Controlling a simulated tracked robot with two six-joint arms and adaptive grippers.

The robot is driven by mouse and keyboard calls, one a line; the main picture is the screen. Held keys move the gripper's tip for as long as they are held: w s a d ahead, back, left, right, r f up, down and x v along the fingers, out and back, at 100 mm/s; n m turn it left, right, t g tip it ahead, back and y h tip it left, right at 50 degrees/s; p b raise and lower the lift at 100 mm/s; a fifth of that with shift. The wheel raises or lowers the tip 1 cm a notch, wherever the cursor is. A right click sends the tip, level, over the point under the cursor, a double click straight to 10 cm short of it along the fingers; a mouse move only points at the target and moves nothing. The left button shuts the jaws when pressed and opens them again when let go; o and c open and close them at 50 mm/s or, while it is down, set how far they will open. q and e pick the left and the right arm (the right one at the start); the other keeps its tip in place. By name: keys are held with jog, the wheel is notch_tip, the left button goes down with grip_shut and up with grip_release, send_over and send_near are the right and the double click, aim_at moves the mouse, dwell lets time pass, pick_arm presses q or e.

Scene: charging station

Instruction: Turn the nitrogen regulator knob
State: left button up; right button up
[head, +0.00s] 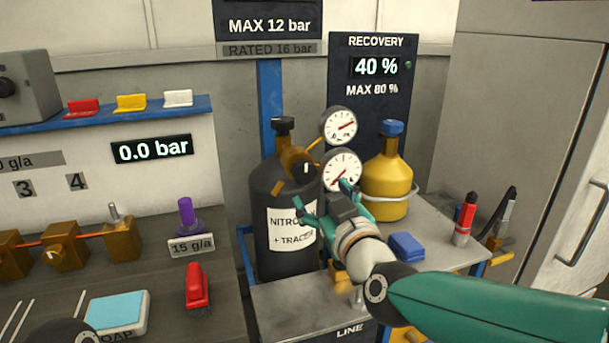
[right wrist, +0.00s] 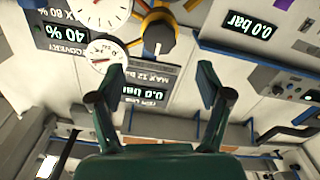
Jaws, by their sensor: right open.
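My right gripper (head: 326,202) is open and empty, in front of the cylinder, just below the knob in the head view. In the right wrist view, which is upside down, the knob (right wrist: 157,38) shows between and beyond the two spread fingers (right wrist: 160,72), apart from them. My left gripper is not in view.
A yellow recovery cylinder (head: 388,180) stands right of the gauges (head: 342,169). The left bench holds a red tool (head: 197,287), a purple valve (head: 186,216) and brass fittings (head: 63,248).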

aim_at(305, 175)
jog(key=p+x, duration=0.1)
jog(key=x, duration=0.8)
jog(key=shift+w+a+f, duration=0.1)
jog(key=shift+w, duration=0.1)
jog(key=c, duration=1.1)
jog(key=shift+a, duration=0.1)
jog(key=shift+c, duration=0.3)
